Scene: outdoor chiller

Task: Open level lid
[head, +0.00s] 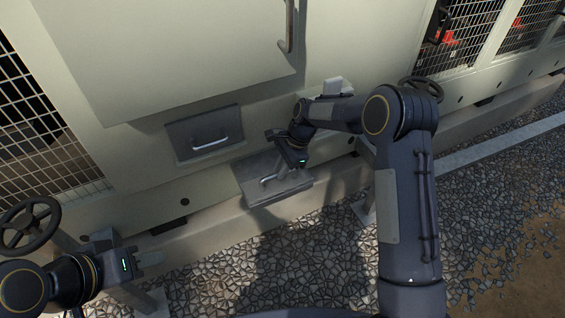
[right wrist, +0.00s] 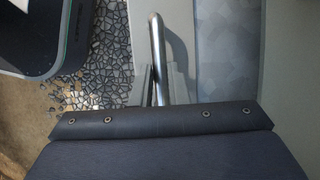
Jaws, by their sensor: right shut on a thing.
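A grey level lid (head: 256,167) with a bar handle (head: 266,181) sits low on the chiller front, lying nearly flat on the ledge. My right gripper (head: 284,170) is above the lid, shut on its handle; the arm hides part of the lid's back. In the right wrist view the metal bar of the handle (right wrist: 157,50) runs up from behind the dark gripper body. My left gripper (head: 136,250) is at the lower left, open and empty, away from the lid.
A dark panel (head: 185,132) with its own handle is on the wall above left of the lid. Handwheels stand at the lower left (head: 32,222) and right (head: 421,88). A large wall panel (head: 180,50) hangs above. Gravel (head: 300,270) in front is open.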

